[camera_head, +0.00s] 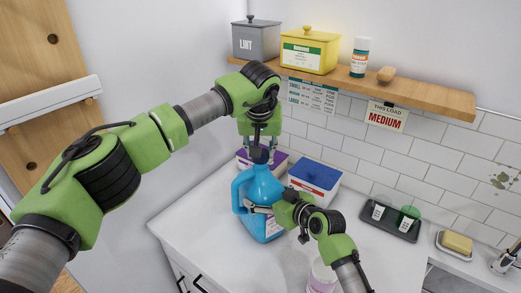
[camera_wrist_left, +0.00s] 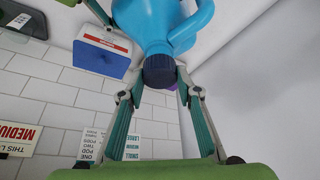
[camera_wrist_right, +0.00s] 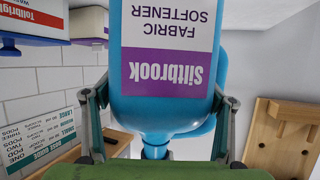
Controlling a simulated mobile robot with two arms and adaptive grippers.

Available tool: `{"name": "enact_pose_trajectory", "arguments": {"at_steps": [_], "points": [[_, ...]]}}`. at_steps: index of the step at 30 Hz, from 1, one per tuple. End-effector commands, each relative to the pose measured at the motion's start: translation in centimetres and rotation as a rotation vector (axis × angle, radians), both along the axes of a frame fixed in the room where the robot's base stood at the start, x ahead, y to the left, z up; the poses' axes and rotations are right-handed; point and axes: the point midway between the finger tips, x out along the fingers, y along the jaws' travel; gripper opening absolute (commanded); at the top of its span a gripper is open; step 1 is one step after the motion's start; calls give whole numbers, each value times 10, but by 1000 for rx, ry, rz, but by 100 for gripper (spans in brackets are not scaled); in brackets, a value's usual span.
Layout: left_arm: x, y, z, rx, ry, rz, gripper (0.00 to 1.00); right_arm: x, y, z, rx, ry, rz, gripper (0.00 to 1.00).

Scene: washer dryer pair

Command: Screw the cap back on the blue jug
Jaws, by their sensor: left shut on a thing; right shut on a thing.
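The blue jug (camera_head: 262,187) stands on the white counter, its handle on the left. The dark navy cap (camera_wrist_left: 159,71) sits at the jug's mouth in the left wrist view; I cannot tell how tightly it is seated. My left gripper (camera_head: 258,151) comes from above, its two fingers shut on the cap's sides. My right gripper (camera_head: 262,209) is shut around the jug's body, one finger on each side, below the neck. In the right wrist view the jug (camera_wrist_right: 160,97) shows upside down with its "Siltbrook fabric softener" label; the cap is hidden there.
A white box with a blue lid (camera_head: 314,177) and a purple-topped box (camera_head: 246,158) stand close behind the jug. A pinkish cup (camera_head: 322,276) is in front. A dark tray (camera_head: 375,218) with two cups and a soap dish (camera_head: 455,247) lie right. A wooden shelf (camera_head: 425,95) runs above.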

Motion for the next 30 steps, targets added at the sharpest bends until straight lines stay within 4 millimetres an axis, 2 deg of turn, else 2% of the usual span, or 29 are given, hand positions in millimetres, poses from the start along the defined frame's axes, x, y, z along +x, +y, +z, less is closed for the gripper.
{"name": "enact_pose_trajectory", "arguments": {"at_steps": [20, 21, 25, 30], "points": [[0, 0, -12, 0, 0, 2, 23, 0, 0, -1, -1, 2, 1, 38], [0, 0, -12, 1, 0, 1, 23, 0, 0, -1, -1, 2, 1, 16], [1, 2, -12, -1, 3, -57, 23, 0, 0, -1, -1, 2, 1, 16], [1, 4, -12, -1, 3, -283, 23, 0, 0, -1, -2, 1, 1, 16]]}}
